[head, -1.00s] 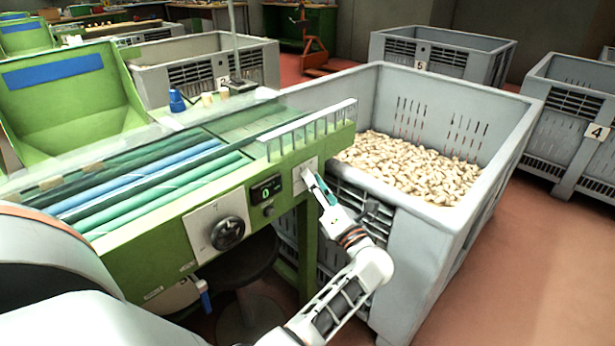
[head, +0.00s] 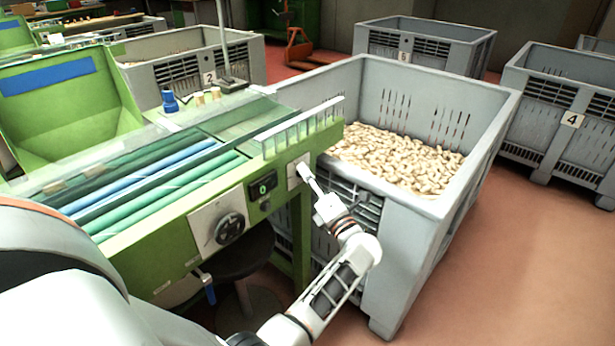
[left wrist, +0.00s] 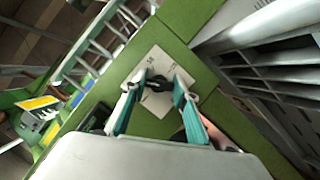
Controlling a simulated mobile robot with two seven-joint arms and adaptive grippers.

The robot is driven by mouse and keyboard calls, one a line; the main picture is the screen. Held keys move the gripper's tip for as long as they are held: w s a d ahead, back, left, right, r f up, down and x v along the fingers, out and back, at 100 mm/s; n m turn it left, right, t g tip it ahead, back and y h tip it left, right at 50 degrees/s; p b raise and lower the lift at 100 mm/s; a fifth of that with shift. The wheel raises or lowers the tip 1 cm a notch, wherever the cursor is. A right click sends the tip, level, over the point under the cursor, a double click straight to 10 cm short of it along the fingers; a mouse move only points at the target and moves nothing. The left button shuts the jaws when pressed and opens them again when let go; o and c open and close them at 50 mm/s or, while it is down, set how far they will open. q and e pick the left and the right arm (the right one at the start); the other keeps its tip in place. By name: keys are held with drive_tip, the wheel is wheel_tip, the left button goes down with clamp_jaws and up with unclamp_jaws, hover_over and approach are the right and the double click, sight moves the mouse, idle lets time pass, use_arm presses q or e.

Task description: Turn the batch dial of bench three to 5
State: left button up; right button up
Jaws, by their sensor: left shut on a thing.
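A small dark dial (left wrist: 157,84) sits on a white plate (left wrist: 150,62) with faint marks on the green bench front; the marks are too small to read. In the head view the plate (head: 293,178) is at the bench's right end and the dial is hidden by my gripper. My left gripper (head: 307,173) reaches the plate from the lower right. In the left wrist view its teal-padded fingers (left wrist: 157,92) are shut on the dial, one on each side. My right gripper is not in view.
A larger black dial (head: 229,230) and a small display (head: 262,186), apparently reading 0, are left of the plate. A dark stool (head: 238,268) is beneath the bench. Red floor (head: 520,270) is clear farther right.

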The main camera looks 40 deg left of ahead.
use_arm(q)
drive_tip(key=o, duration=1.1)
